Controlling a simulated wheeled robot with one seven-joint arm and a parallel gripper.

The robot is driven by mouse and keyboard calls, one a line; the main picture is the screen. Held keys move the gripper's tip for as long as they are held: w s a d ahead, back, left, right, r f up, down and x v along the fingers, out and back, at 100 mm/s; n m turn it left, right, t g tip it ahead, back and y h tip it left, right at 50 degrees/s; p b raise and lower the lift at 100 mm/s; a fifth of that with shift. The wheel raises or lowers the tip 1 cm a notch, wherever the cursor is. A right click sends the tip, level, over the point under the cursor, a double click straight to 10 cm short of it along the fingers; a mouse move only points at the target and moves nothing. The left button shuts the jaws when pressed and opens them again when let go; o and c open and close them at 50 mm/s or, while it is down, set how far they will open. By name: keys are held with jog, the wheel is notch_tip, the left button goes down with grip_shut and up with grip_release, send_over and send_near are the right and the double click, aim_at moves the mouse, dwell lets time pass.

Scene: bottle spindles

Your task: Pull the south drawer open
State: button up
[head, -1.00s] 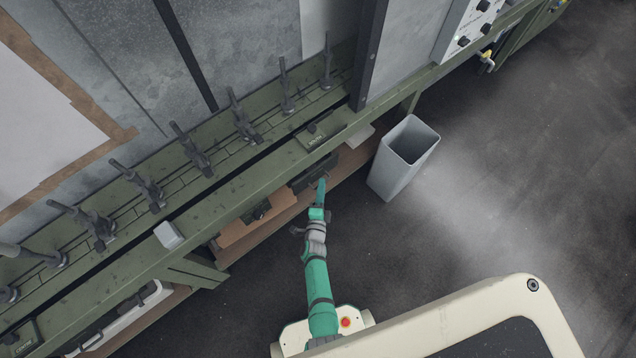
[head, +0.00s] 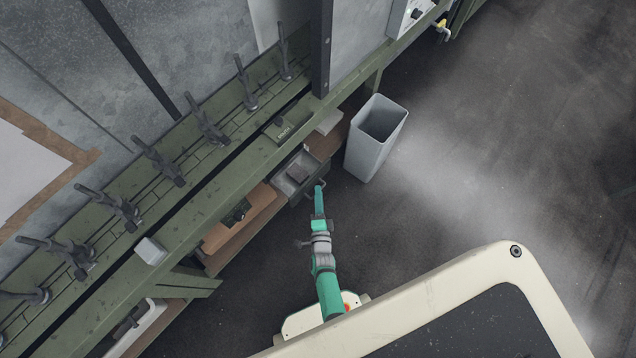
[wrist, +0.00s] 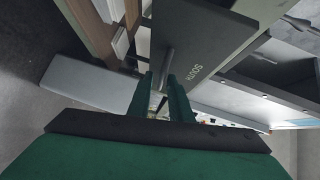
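The south drawer (head: 306,186) sits under the green bench and is pulled out, so its inside shows in the head view. In the wrist view, the dark drawer front (wrist: 205,35) carries the word SOUTH, upside down. Its bar handle (wrist: 166,60) runs between my fingers. My gripper (head: 320,190) is at the handle in the head view. In the wrist view, the green fingers of my gripper (wrist: 169,90) are close together on the handle; the exact contact is partly hidden.
A grey bin (head: 368,150) stands on the floor right of the drawer, close to it. The green bench (head: 215,190) carries a row of dark spindles and a small pale box (head: 151,251). A brown lower shelf (head: 240,225) lies left of the drawer. The floor to the right is clear.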

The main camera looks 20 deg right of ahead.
jog(key=shift+o, duration=0.2)
jog(key=shift+a, duration=0.1)
jog(key=v, duration=1)
jog(key=shift+s, duration=0.3)
jog(key=shift+a+r, duration=0.1)
jog(key=s+a+r+n+y, duration=0.2)
jog(key=s+a+r+n, duration=0.2)
jog(key=r+n, duration=0.3)
jog(key=s+a+r+n+y, duration=0.2)
jog(key=s+a+r+n, duration=0.2)
jog(key=r, duration=1.1)
jog(key=s+a+r+n+y, duration=0.1)
jog(key=s+a+r+n, duration=0.3)
jog(key=r+n, duration=0.5)
notch_tip(320, 180, up, 3)
jog(key=shift+s+a+r+n+y, duration=0.15)
jog(key=shift+s+n+y, duration=0.25)
jog(key=shift+s, duration=0.55)
